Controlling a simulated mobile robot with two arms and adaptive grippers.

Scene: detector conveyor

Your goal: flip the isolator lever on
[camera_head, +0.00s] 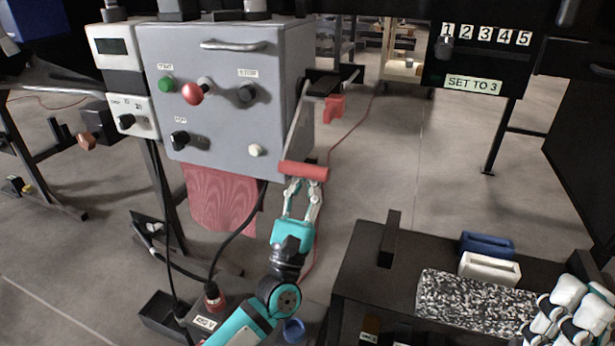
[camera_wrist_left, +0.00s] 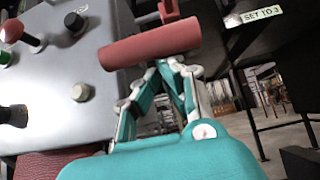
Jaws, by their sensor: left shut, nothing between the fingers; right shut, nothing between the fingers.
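The isolator lever has a red cylindrical handle (camera_head: 303,170) on a pale bar at the right side of the grey control box (camera_head: 222,60). The bar slopes down, so the handle sits low beside the box's lower right corner. My left gripper (camera_head: 301,185) is shut and empty, its fingertips just under the handle. In the left wrist view the handle (camera_wrist_left: 150,45) lies across the fingertips (camera_wrist_left: 170,64); I cannot tell whether they touch. My right gripper (camera_head: 572,300) is shut at the bottom right, partly cut off by the frame edge.
A red padlock-like piece (camera_head: 334,107) hangs right of the box. The box front carries a red knob (camera_head: 193,93), a green button (camera_head: 166,84) and black knobs. A dark table (camera_head: 350,275) with a speckled mat (camera_head: 470,300) and blue and white holders stands lower right.

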